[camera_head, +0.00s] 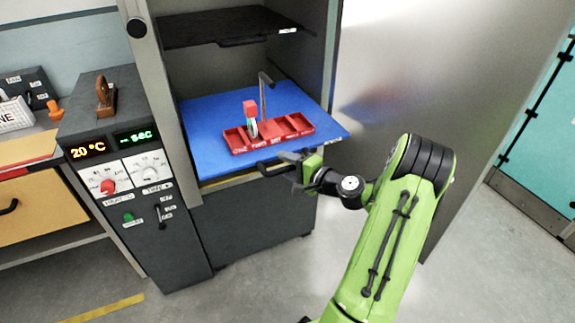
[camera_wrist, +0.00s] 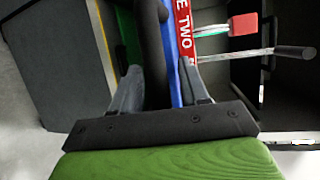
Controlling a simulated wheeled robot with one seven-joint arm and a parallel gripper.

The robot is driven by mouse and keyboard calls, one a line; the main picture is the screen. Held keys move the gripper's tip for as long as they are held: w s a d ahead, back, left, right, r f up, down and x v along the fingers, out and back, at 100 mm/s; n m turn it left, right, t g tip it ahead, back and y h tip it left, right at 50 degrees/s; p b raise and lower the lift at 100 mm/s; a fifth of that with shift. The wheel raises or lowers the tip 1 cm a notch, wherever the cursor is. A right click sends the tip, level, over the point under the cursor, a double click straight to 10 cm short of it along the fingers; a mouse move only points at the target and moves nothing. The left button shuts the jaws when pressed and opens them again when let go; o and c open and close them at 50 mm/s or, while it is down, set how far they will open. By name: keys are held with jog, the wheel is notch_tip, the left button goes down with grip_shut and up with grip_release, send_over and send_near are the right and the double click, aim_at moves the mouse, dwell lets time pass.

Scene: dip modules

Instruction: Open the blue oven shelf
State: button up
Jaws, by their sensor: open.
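The blue oven shelf (camera_head: 205,119) sits inside the open oven. Its front edge shows in the wrist view (camera_wrist: 174,62) as a blue strip. A dark handle (camera_head: 268,167) runs along the shelf's front. My gripper (camera_head: 291,170) is at the right part of this handle. In the wrist view my gripper (camera_wrist: 160,88) is open, and the dark handle bar (camera_wrist: 153,45) lies between its two fingers. I cannot tell whether a finger touches the bar. A red tray (camera_head: 275,143) with compartments and a lettered front stands on the shelf.
A black shelf (camera_head: 225,24) is above. The open oven door (camera_head: 420,70) stands to the right. The control panel (camera_head: 125,170) is to the left.

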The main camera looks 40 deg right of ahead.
jog(key=p+v, duration=0.2)
jog(key=v, duration=1.3)
jog(key=shift+s+p, duration=0.3)
jog(key=shift+s, duration=0.1)
jog(key=shift+a, duration=0.1)
jog(key=w+a+r+n+g+p, duration=0.1)
jog(key=a+r+n+g+p, duration=0.2)
jog(key=a, duration=0.5)
jog(key=w+a+r+n+g+y+p, duration=0.1)
jog(key=a+r+n+g, duration=0.3)
jog(key=a+n, duration=0.3)
jog(key=w+a+r+n+g+p, duration=0.1)
jog(key=a+r+n+g+p, duration=0.25)
jog(key=a, duration=0.55)
jog(key=s+a+r+n+h+p, duration=0.3)
jog(key=s+a+r+n, duration=0.1)
jog(key=s+r, duration=0.6)
jog(key=shift+s+a, duration=0.4)
jog(key=shift+s, duration=0.5)
